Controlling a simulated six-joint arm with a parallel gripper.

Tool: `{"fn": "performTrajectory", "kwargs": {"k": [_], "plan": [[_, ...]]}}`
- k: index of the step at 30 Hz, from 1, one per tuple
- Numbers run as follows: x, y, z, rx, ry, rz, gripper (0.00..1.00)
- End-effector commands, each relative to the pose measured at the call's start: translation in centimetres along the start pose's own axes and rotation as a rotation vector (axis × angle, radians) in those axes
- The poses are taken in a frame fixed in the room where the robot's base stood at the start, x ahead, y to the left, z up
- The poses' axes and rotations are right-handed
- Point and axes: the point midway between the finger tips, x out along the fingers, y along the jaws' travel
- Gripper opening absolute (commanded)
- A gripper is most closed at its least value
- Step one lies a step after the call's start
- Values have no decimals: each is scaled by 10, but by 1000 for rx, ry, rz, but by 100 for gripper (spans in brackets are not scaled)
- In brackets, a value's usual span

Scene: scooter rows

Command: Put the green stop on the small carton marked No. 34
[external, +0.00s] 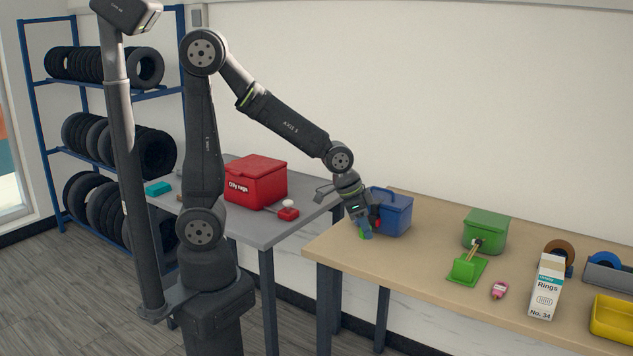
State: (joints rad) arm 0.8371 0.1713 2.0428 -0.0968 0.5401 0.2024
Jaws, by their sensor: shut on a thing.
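The small carton (546,287) is white with a teal band, reads "Rings" and "No. 34", and stands upright toward the right of the wooden table. My gripper (366,231) is at the left part of that table, in front of the blue lidded box, far left of the carton. It is shut on a small green piece (362,234), which looks like the green stop. Small blue and red patches show beside it; I cannot tell what they belong to. The fingers hide part of the piece, and whether it touches the table is unclear.
A blue box (392,212), green box (485,231), green dustpan (467,270), pink bottle (499,290), brown tape roll (559,254) and yellow tray (612,318) are on the wooden table (425,253). A red box (256,182) is on the grey table (257,229).

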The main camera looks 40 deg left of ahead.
Motion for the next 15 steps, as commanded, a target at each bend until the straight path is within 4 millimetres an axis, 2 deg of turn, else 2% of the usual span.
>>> {"fn": "performTrajectory", "kwargs": {"k": [2, 5, 11, 15], "plan": [[0, 2, -8, 5, 0, 2, 5], [2, 7, -29, 15, 2, 8, 5], [6, 28, -99, 47, 2, 25, 5], [10, 49, -149, 70, -1, 38, 5]]}}
